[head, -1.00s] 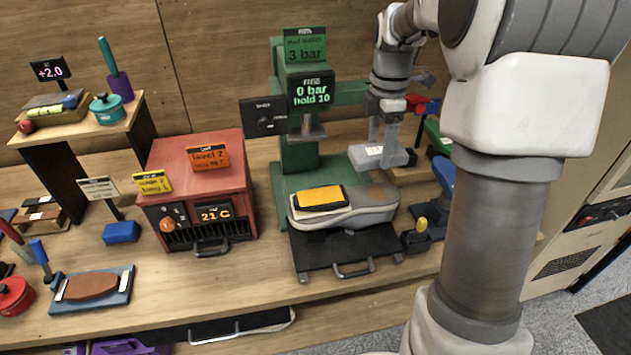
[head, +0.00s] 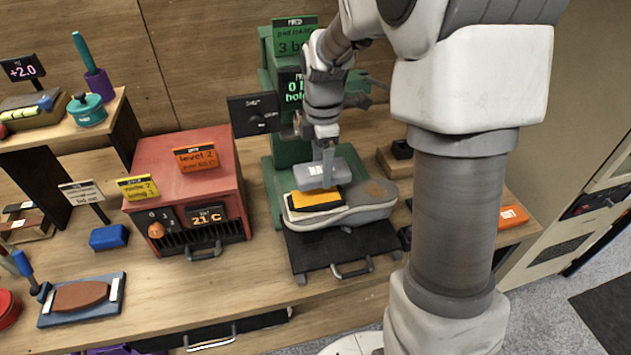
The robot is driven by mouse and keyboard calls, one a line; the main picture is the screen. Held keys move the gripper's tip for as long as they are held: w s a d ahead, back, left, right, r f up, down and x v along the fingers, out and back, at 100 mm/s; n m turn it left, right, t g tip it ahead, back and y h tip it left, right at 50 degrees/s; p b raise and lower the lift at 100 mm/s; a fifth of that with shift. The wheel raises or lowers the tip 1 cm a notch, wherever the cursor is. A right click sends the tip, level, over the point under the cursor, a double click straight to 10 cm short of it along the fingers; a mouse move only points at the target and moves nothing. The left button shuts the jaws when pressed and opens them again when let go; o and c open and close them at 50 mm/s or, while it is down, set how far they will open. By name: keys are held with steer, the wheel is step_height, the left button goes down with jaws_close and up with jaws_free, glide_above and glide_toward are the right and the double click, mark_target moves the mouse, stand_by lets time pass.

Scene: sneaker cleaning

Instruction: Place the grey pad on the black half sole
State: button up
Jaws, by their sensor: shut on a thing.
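My gripper (head: 326,160) is shut on the grey pad (head: 343,172), a rounded block with a white label on its face. The pad is over the left end of a grey sole-shaped form (head: 362,212) on the green press. A yellow-orange piece (head: 318,202) lies there, partly covered by the pad, with a black edge along its front and side. I cannot tell whether this edge is the black half sole, nor whether the pad touches the yellow-orange piece.
The green press column (head: 283,124) stands close behind my gripper, its display partly hidden. A black tray (head: 345,248) with a handle lies under the form. A red heater box (head: 183,185) stands left. My arm blocks the right side.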

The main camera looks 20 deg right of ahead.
mark_target(316, 196)
steer(key=shift+s+a+f, duration=0.1)
steer(key=shift+a+f, duration=0.35)
steer(key=shift+a, duration=0.25)
steer(key=shift+f, duration=1.95)
steer(key=shift+f, duration=0.2)
steer(key=o, duration=1.4)
